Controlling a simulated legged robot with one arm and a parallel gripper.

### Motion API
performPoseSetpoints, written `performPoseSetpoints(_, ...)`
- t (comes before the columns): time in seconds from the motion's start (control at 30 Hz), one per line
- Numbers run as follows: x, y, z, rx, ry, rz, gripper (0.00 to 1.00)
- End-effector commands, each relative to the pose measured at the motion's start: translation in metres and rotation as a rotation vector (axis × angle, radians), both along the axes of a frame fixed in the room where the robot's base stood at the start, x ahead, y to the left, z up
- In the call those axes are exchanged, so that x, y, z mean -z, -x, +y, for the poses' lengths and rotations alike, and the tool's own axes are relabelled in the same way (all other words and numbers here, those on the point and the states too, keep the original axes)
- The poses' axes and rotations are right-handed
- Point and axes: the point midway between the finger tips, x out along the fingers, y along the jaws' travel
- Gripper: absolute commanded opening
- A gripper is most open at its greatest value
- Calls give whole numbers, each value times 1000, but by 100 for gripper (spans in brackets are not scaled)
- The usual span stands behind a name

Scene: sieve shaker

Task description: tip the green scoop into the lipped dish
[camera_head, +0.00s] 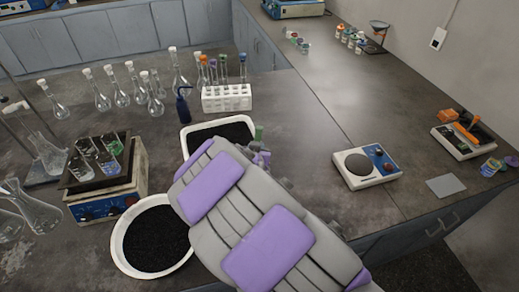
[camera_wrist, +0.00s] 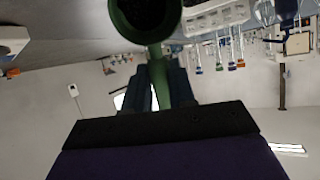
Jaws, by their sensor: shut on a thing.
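My gripper (camera_wrist: 168,85) is shut on the handle of the green scoop (camera_wrist: 157,38) in the wrist view. The scoop's bowl holds dark grains. In the head view only a small green part of the scoop (camera_head: 259,132) shows past my arm, by the right end of a white rectangular tray (camera_head: 185,142). A round white dish with a raised rim (camera_head: 119,246) stands at the front left, left of my arm. Both white vessels hold black grains. I cannot tell for certain which is the lipped dish. My arm hides part of each.
A white tube rack (camera_head: 227,103) and a dark blue bottle (camera_head: 183,108) stand behind the tray. Flasks crowd the back left. A scale (camera_head: 366,167) stands right, with clear bench behind it.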

Motion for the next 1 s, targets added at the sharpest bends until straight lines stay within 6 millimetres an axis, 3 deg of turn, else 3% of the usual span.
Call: performPoseSetpoints(1.0,11,47,10,1,144,-514,0)
